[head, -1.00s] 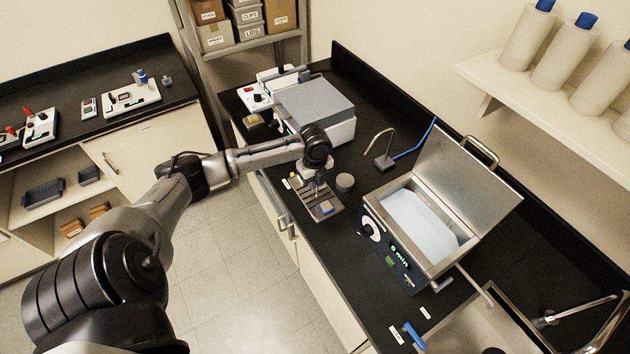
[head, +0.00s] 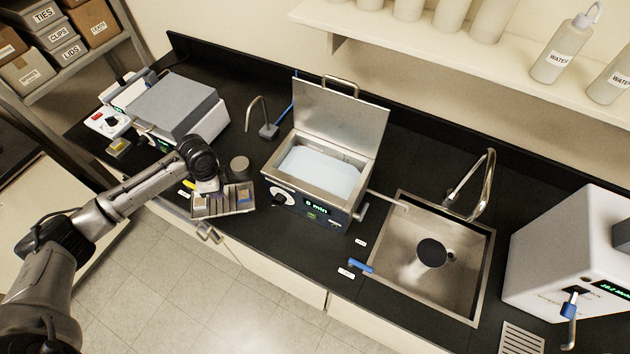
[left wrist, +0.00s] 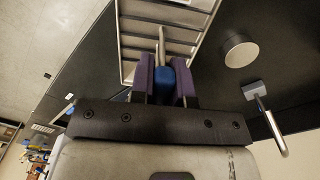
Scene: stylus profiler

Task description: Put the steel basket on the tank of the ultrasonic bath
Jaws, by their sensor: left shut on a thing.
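The steel basket (head: 212,208) is a shallow slotted metal frame on the black counter, left of the bath. It also shows in the left wrist view (left wrist: 127,42), with parallel bars. My left gripper (head: 206,186) is above it. In the left wrist view the gripper (left wrist: 164,82) is shut on a blue grip with a thin steel upright, which appears to be the basket's handle. I cannot tell whether the basket touches the counter. The ultrasonic bath (head: 312,208) has its lid (head: 340,115) raised and liquid in its open tank (head: 322,172). My right gripper is not in view.
A grey round puck (head: 240,166) and a small stand (head: 268,131) are near the basket. A grey-lidded instrument (head: 178,105) is at left. A sink (head: 400,265) with a faucet (head: 487,180) lies right of the bath. A blue-handled item (head: 361,265) is on the counter front.

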